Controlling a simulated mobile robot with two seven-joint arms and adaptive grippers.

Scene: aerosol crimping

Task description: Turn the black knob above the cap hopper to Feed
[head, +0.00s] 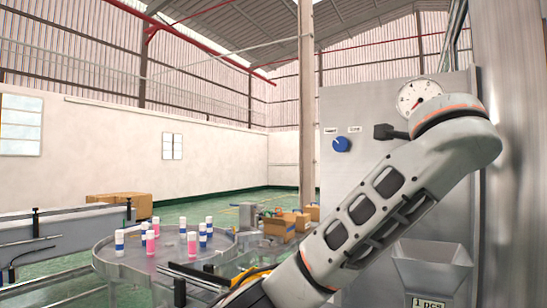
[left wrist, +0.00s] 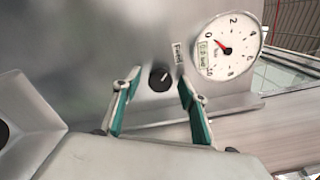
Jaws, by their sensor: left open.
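The black knob (left wrist: 159,79) is a small round dial with a white pointer line on the grey metal panel, seen in the left wrist view. A Feed label (left wrist: 178,53) sits just beside it. My left gripper (left wrist: 157,88) is open, its two green-padded fingers on either side of the knob in the picture. I cannot tell whether either finger touches it. The cap hopper (head: 432,265) is a grey metal funnel low on the panel in the head view. There my arm hides the knob and the left gripper. My right gripper is in neither view.
A pressure gauge (head: 418,95) is close to the knob; it also shows in the left wrist view (left wrist: 230,46). A round table (head: 112,262) at left carries several pink and blue cans.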

